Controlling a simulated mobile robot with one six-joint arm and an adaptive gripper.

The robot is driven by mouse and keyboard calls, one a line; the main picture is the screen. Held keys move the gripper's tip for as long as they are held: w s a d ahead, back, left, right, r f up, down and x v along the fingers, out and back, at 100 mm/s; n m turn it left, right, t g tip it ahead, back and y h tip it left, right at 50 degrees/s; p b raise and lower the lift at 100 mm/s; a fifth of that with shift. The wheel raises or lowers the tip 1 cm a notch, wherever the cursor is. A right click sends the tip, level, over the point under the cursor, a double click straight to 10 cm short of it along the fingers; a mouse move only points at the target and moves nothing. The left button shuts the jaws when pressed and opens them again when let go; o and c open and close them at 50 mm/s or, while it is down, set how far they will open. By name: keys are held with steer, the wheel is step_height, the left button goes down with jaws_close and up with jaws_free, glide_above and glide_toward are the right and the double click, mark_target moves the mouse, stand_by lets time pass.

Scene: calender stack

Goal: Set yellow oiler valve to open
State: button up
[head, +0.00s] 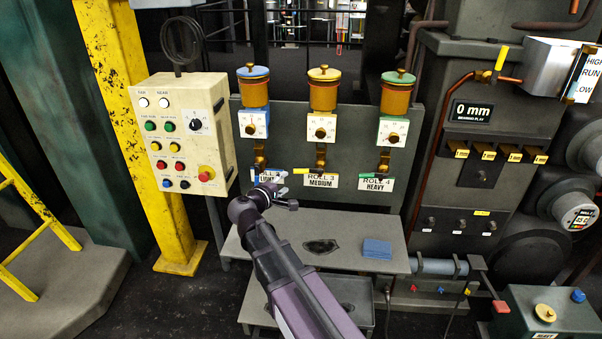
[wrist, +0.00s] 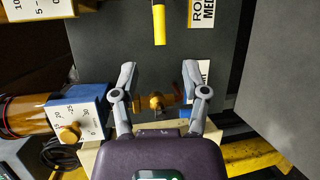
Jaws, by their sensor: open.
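The yellow oiler (head: 323,92) is the middle of three on a grey panel, with a yellow lid, amber cup and dialled block. Its brass valve (head: 320,160) hangs below, above the "ROLL 3 MEDIUM" label. The yellow valve handle (head: 301,171) lies level, pointing left from the valve. It also shows at the top of the wrist view (wrist: 159,24). My gripper (wrist: 159,70) is open and empty, left of and apart from that handle. In the wrist view the blue oiler's brass valve (wrist: 152,103) shows between its fingers. In the head view my gripper (head: 270,183) partly hides the left label.
The blue oiler (head: 254,88) stands left and the green oiler (head: 395,95) right. A pale control box (head: 187,130) with buttons is further left. A grey shelf (head: 350,228) with a blue pad (head: 377,249) lies below the panel.

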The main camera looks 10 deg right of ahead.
mark_target(299, 172)
steer(key=b+x, duration=0.1)
steer(key=x, duration=0.9)
steer(key=shift+w+d+b, duration=0.25)
steer(key=shift+w+b, duration=0.05)
steer(key=shift+b, duration=0.05)
jaws_close()
